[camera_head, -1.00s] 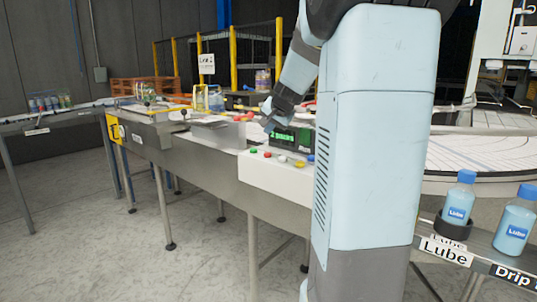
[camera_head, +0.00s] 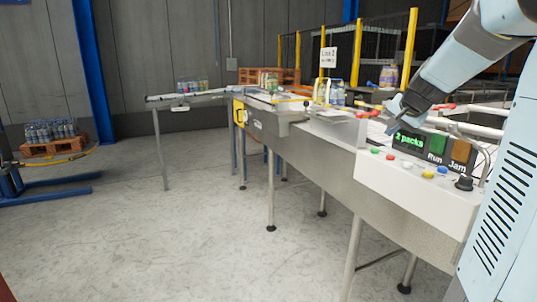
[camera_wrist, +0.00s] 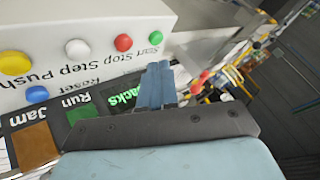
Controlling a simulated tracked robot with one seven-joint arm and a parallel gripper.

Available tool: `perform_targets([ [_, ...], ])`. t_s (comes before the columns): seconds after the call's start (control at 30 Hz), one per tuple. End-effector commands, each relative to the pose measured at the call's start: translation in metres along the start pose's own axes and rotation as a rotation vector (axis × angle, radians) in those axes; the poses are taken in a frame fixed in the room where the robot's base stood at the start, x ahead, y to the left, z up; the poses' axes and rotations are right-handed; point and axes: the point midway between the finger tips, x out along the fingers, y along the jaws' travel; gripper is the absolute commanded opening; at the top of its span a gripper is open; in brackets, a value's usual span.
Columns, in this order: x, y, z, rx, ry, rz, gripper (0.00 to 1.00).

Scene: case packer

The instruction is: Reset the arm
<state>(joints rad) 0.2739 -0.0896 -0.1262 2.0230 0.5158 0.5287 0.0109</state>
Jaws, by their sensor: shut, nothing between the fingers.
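My gripper (camera_head: 396,112) is at the upper right in the head view, at the far end of my pale blue arm, above the packer's control panel (camera_head: 410,187). In the wrist view my gripper's fingers (camera_wrist: 157,75) are together and empty. They point toward the panel's edge, near the labels "Start Stop Step Push". I cannot tell how far they are above it. The display (camera_head: 409,142) reads "3 packs" in green, beside a lit green "Run" lamp (camera_head: 437,145) and an orange "Jam" lamp (camera_head: 462,151).
Panel buttons include a green (camera_wrist: 155,38), a red (camera_wrist: 123,42), a white (camera_wrist: 77,48), a yellow (camera_wrist: 14,63) and a blue one (camera_wrist: 37,94). A conveyor (camera_head: 190,99) runs to the back left. A pallet of bottles (camera_head: 40,149) stands at left. The floor in front is clear.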

Motion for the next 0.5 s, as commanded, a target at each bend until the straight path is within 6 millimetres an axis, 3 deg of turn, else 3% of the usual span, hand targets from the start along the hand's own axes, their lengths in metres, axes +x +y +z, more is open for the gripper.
perform_targets([
  [0.23,-0.058,-0.020,0.091,-0.202,-0.099,-0.014,0.00],
  [0.5,-0.113,-0.009,0.185,-0.427,-0.190,0.004,0.00],
])
